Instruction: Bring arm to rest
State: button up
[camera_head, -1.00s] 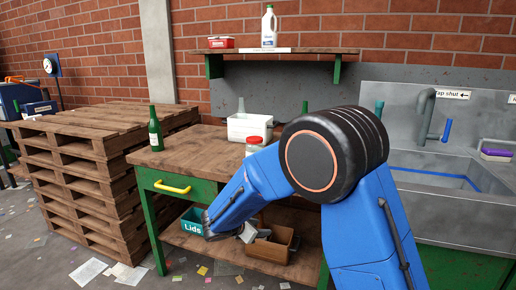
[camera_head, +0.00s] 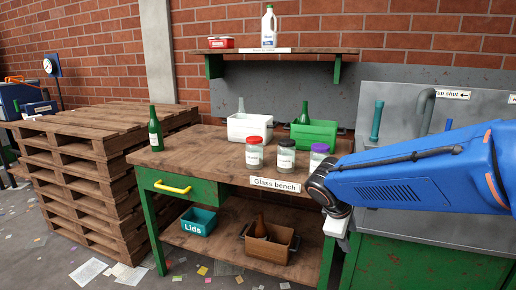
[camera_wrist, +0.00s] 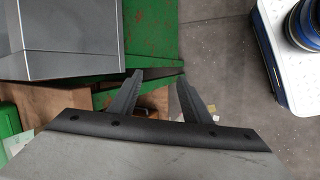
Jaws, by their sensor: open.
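My gripper (camera_wrist: 158,92) shows in the wrist view with its two dark fingers apart and nothing between them. Below it are a green panel edge and the grey floor. In the head view my blue arm reaches in from the right, in front of the sink unit. Its black wrist joint is at the right end of the glass bench (camera_head: 205,157). The fingers are not clearly visible there.
Three lidded jars (camera_head: 285,154), a white bin (camera_head: 249,128), a green bin (camera_head: 313,134) and a green bottle (camera_head: 155,130) stand on the bench. A teal Lids box (camera_head: 198,222) and a brown crate (camera_head: 268,246) sit below. Pallets (camera_head: 95,150) stand left.

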jog(key=s+d+m+y, duration=0.1)
jog(key=s+m, duration=0.4)
jog(key=s, duration=0.5)
jog(key=s+d+r+m+t+y, duration=0.1)
jog(key=s+d+m+y, duration=0.1)
jog(key=s+m, duration=0.4)
jog(key=s+y, duration=0.1)
jog(key=s, duration=0.4)
jog(key=shift+s+y, duration=0.25)
jog(key=shift+y, duration=0.15)
